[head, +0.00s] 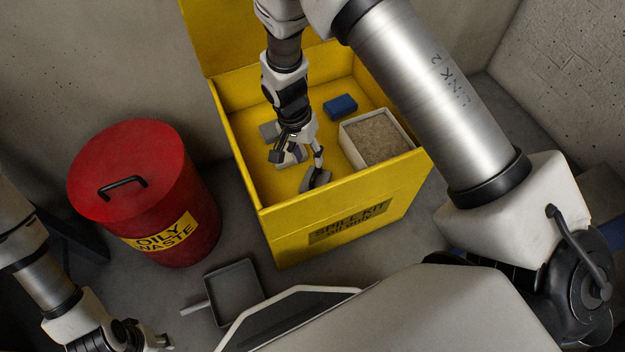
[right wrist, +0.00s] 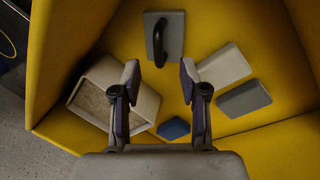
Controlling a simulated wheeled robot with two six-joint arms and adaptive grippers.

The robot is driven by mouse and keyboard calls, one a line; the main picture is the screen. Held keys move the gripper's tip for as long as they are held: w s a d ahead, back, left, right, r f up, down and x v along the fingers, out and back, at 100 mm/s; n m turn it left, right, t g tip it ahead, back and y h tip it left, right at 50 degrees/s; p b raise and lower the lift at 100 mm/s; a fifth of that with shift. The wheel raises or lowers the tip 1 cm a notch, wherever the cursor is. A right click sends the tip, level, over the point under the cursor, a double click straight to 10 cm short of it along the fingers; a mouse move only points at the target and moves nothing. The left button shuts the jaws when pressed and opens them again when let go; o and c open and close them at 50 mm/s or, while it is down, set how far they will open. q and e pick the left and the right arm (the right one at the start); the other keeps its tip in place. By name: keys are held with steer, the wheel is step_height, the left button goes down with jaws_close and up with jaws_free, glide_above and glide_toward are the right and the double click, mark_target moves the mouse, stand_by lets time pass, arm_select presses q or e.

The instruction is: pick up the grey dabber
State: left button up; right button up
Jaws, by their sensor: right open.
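The grey dabber, a flat grey block with a black arched handle, lies on the floor of the yellow box (head: 242,165), near its front wall (head: 316,180). In the right wrist view the dabber (right wrist: 174,36) is at the top, just beyond my fingertips, its handle roughly in line with the gap between them. My right gripper (head: 298,155) reaches down into the box; it also shows in the right wrist view (right wrist: 160,78), fingers apart and nothing between them. My left gripper (head: 155,342) is at the bottom left, away from the box, its jaws too unclear to judge.
In the box are a white tub of granules (head: 347,146), a blue block (head: 341,106), a light grey block (right wrist: 225,66) and a darker grey block (right wrist: 245,98). A red oily waste bin (head: 140,170) stands left. A grey dustpan (head: 234,290) lies on the floor.

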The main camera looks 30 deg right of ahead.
mark_target(315, 172)
steer(key=b+x, duration=0.4)
steer(key=x, duration=0.4)
steer(key=shift+d, duration=0.2)
steer(key=shift+r, duration=0.1)
steer(key=shift+c, duration=0.9)
jaws_close()
